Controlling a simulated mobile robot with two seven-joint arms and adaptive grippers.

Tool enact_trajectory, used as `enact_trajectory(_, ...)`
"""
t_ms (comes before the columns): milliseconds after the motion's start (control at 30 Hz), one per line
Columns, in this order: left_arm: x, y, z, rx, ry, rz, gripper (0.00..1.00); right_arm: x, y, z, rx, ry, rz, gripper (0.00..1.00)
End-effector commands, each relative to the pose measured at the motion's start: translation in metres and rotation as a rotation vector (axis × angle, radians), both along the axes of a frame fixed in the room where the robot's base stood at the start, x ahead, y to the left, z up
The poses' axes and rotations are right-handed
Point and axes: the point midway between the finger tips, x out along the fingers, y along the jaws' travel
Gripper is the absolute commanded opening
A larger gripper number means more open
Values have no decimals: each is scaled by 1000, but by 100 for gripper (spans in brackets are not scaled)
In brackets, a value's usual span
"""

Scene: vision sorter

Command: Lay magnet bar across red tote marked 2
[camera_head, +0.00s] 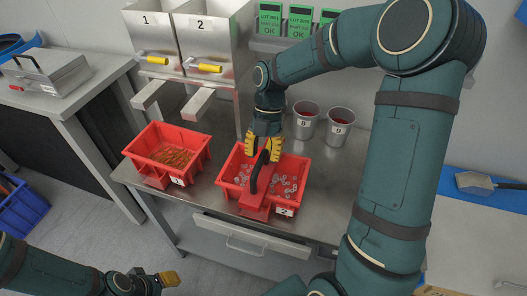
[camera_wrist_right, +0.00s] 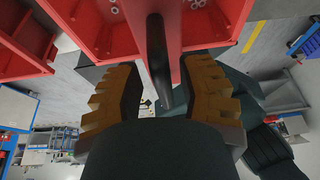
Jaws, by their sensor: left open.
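The magnet bar (camera_head: 254,205) is red with a black handle and lies across the red tote marked 2 (camera_head: 231,191), its near end over the front rim. The far end is hidden behind my right gripper. My right gripper (camera_head: 262,150) is above the tote at the handle. In the right wrist view, the black handle (camera_wrist_right: 158,60) stands between its yellow-brown fingers (camera_wrist_right: 162,95), with gaps on both sides, so the gripper is open. The red bar (camera_wrist_right: 172,15) runs beneath the handle. My left gripper (camera_head: 168,279) is open and empty at lower left, away from the totes.
Small metal rings lie in tote 2. A red tote marked 1 (camera_head: 157,135) with copper-coloured pieces is to its left. Hoppers marked 1 (camera_head: 148,25) and 2 (camera_head: 201,27) stand behind. Cups marked 8 (camera_head: 305,112) and 9 (camera_head: 338,118) stand at the back right.

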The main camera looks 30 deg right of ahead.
Motion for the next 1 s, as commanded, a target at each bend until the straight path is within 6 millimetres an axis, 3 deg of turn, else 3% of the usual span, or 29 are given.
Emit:
enact_trajectory(433,0,0,0,0,0,0,47,2,-3,7,-1,0,-1,42)
enact_trajectory(1000,0,0,0,0,0,0,47,27,-29,101,0,-1,0,42)
